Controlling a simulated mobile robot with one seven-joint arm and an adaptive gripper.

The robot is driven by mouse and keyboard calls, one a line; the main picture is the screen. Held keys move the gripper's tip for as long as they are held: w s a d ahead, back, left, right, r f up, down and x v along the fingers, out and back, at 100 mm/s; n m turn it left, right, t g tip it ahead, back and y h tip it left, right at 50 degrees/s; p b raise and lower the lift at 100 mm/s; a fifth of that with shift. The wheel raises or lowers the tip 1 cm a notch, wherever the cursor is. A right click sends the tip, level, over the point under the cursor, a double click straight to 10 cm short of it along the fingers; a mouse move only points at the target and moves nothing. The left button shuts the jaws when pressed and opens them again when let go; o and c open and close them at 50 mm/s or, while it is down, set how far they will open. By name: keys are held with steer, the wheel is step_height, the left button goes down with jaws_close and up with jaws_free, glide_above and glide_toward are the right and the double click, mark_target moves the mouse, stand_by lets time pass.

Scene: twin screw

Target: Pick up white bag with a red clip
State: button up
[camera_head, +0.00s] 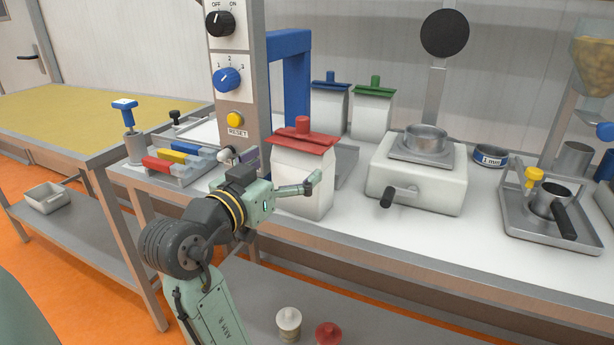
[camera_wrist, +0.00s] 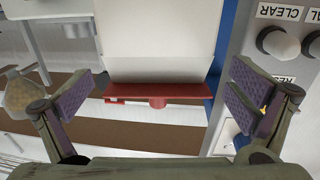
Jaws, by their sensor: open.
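The white bag (camera_head: 302,185) stands upright on the white bench top, with a red clip (camera_head: 303,139) across its top. My gripper (camera_head: 287,170) is at the bag's left; one finger reaches across the bag's near face, and the other is mostly hidden. In the wrist view, which looks upside down, the white bag (camera_wrist: 160,40) and its red clip (camera_wrist: 155,93) appear between the two spread purple-padded fingers of my gripper (camera_wrist: 166,88). Gaps show on both sides of the bag, and the fingers look apart from it.
White bags with a blue clip (camera_head: 330,105) and a green clip (camera_head: 372,108) stand behind. A control post (camera_head: 238,100) and blue frame (camera_head: 290,80) rise close at left. A white burner-like device (camera_head: 415,185) stands at right. Coloured blocks (camera_head: 172,155) lie left.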

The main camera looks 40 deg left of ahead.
steer(key=shift+w+a+p, duration=0.15)
steer(key=shift+w+p, duration=0.4)
steer(key=shift+w, duration=1)
steer(key=shift+w+a+p, duration=0.15)
steer(key=shift+w+p, duration=0.4)
steer(key=shift+w, duration=1)
steer(key=shift+c, duration=0.4)
steer(key=c, duration=1.3)
steer(key=shift+o, duration=0.2)
steer(key=shift+r, duration=0.15)
